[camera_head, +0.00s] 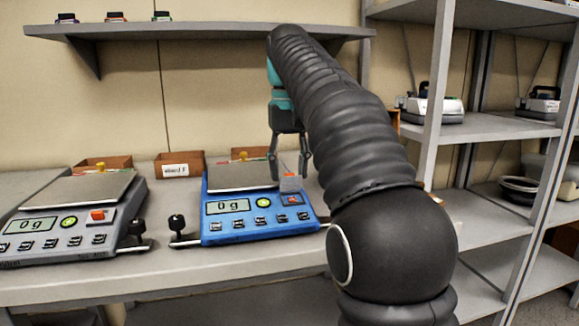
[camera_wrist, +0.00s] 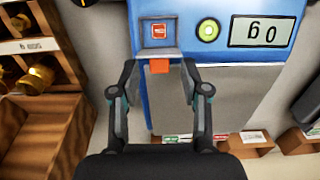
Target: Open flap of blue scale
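The blue scale (camera_head: 225,226) stands on the counter with its display reading 0 g; it also shows in the wrist view (camera_wrist: 222,62). Its small grey flap (camera_head: 290,184) appears raised at the right, and the button with a red icon (camera_head: 291,200) is uncovered. In the wrist view the flap (camera_wrist: 160,52) shows above its orange tab (camera_wrist: 159,66), and the red button (camera_wrist: 159,31) is bare. My gripper (camera_head: 289,176) is low over the flap. Its fingers (camera_wrist: 160,70) are apart, one on each side of the tab, with gaps visible.
A grey scale (camera_head: 75,222) stands to the left, with a black knob (camera_head: 177,222) between the scales. A wall shelf (camera_head: 200,31) hangs above, and a metal rack (camera_head: 500,125) stands at the right.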

